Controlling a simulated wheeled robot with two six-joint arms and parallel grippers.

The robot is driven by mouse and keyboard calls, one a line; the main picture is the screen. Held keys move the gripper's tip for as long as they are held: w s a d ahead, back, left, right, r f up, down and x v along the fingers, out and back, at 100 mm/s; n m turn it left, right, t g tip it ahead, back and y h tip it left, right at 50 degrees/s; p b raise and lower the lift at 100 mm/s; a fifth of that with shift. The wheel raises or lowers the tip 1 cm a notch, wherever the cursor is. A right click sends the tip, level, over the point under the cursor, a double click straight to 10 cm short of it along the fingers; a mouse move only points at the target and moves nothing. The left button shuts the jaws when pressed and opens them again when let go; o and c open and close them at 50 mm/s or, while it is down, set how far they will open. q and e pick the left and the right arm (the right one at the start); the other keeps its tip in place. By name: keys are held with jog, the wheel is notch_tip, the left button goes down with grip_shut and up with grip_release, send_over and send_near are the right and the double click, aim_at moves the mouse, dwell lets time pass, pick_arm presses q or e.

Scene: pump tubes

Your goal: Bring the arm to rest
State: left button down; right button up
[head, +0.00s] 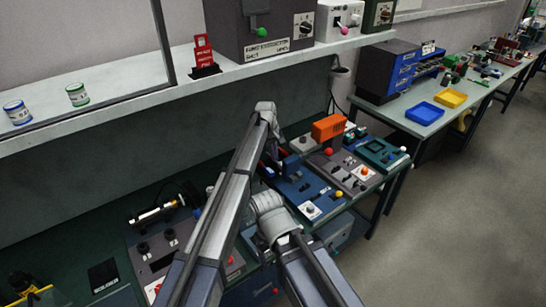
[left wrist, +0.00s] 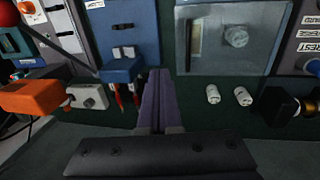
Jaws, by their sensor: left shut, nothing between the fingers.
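My left arm (head: 222,205) reaches up and forward over the bench, and its wrist is bent down near the panels. My left gripper (left wrist: 160,75) is shut and empty in the left wrist view, its two dark fingers together. A small blue block (left wrist: 121,70) with red-tipped leads hanging from it is just left of the fingers, and they look apart from it. In the head view the gripper is small and partly hidden by my arm. My right arm (head: 300,265) shows at the bottom middle, but its gripper cannot be made out.
A blue panel (head: 305,193) and an orange block (head: 328,127) lie on the bench near my left wrist. A shelf (head: 120,97) with several boxes runs above. A grey-blue panel (left wrist: 233,35) and two white fittings (left wrist: 227,95) are right of the fingers. Open floor (head: 460,220) is at right.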

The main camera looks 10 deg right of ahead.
pick_arm(q)
jog(key=shift+w+d+r+p, duration=0.15)
jog(key=shift+r+p, duration=0.35)
jog(key=shift+r, duration=0.45)
pick_arm(e)
jog(key=shift+r, duration=0.95)
pick_arm(q)
jog(key=s+a+m+y, duration=0.1)
jog(key=s+a+m, duration=0.1)
jog(key=s+a, duration=0.9)
jog(key=s+a+m, duration=0.2)
jog(key=s+a, duration=0.6)
jog(key=s, duration=0.7)
jog(key=s+a+m+y, duration=0.1)
jog(key=s+a+m, duration=0.1)
jog(key=s+a, duration=0.95)
jog(key=s+d+f+m+g+b, duration=0.1)
jog(key=s+d+f+m+b, duration=0.2)
jog(key=s+d+f+b, duration=0.3)
jog(key=d+f+b, duration=0.5)
jog(key=d, duration=0.2)
jog(key=shift+s+d+f+m+y, duration=0.25)
jog(key=shift+s+d+m+y, duration=0.1)
jog(key=shift+m+y, duration=0.05)
pick_arm(e)
notch_tip(320, 180, down, 11)
jog(key=shift+f, duration=0.15)
